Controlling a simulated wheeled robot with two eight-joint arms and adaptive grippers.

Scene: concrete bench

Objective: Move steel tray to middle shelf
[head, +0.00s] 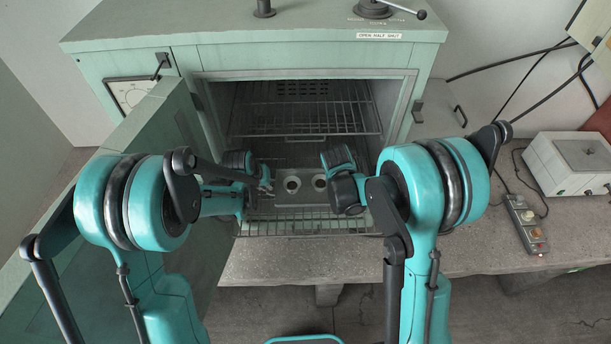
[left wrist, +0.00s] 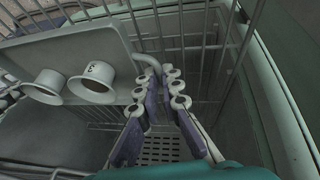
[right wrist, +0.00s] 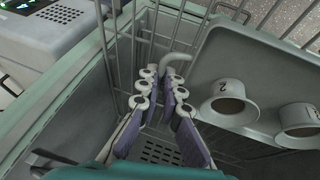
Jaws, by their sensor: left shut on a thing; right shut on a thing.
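My right gripper (right wrist: 160,92) is shut on the other handle (right wrist: 178,62). In the head view the right fingertips are hidden behind my own wrist. The cups are upright; one in the right wrist view (right wrist: 229,103) is marked 2. A wire shelf (head: 310,118) lies above and behind the tray.
A lower wire rack (head: 300,225) shows at the oven's mouth, below the tray. The green oven door (head: 150,130) stands open at the left. Oven walls are close beside both grippers. A white box (head: 570,160) and a switch strip (head: 527,222) are on the bench at right.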

